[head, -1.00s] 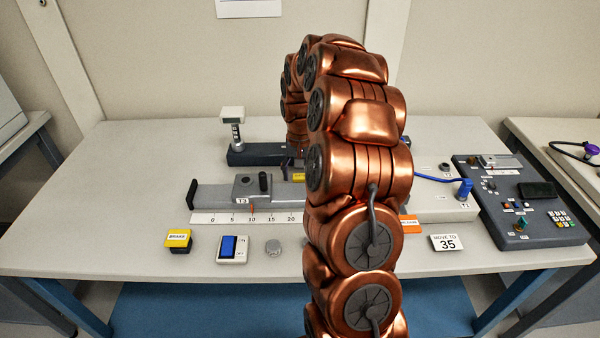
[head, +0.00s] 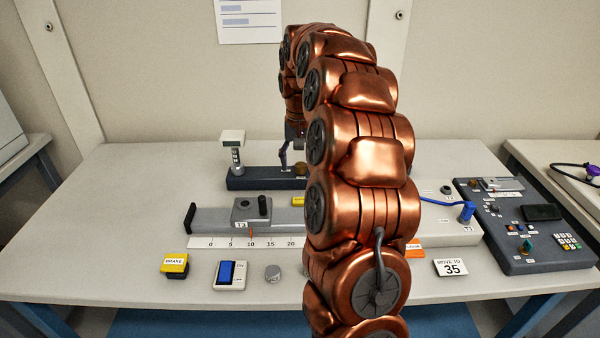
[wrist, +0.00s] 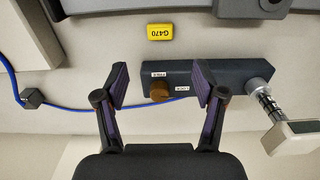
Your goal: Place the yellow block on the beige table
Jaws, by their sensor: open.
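The yellow block (wrist: 160,32), marked G470, lies on the table surface beyond my fingertips in the wrist view. In the head view only a small part of the yellow block (head: 297,201) shows, beside my arm behind the long grey rail. The beige table (head: 120,200) carries it and the equipment. My gripper (wrist: 162,85) is open and empty, with its two fingers spread above a dark bar. In the head view my gripper (head: 290,155) is partly hidden by my copper arm, over the back of the table.
The dark bar (wrist: 220,78) bears a brown knob (wrist: 160,90) and an upright post with a pale head (head: 232,137). The long grey rail (head: 215,218) lies in front. A yellow BRAKE button (head: 175,263) and a control panel (head: 525,250) stand nearby. The table's left is clear.

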